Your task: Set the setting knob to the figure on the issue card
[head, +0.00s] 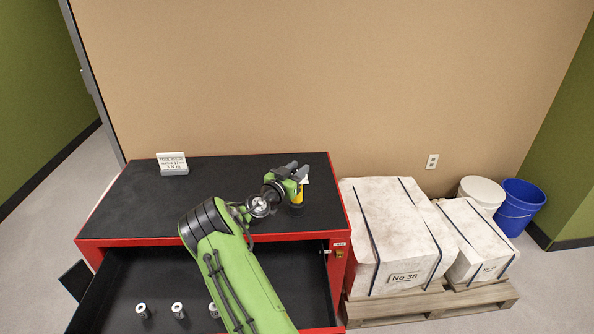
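The issue card (172,163) is a small white sign standing at the back left of the red cabinet's black top. Its dark printed lines are too small to read surely. My gripper (292,170) is over the right part of the top, at the end of my green arm. A small yellow and black object (298,197) shows right at the gripper, partly covered by it. I cannot tell whether the fingers hold it or are only beside it. No setting knob or scale can be made out clearly; the knob may be on this object.
The cabinet's drawer (110,290) is open at the front, with several metal cylinders (178,310) inside. Right of the cabinet, strapped white blocks (400,235) sit on a pallet (430,305). White (482,192) and blue (520,205) buckets stand behind. The middle of the top is clear.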

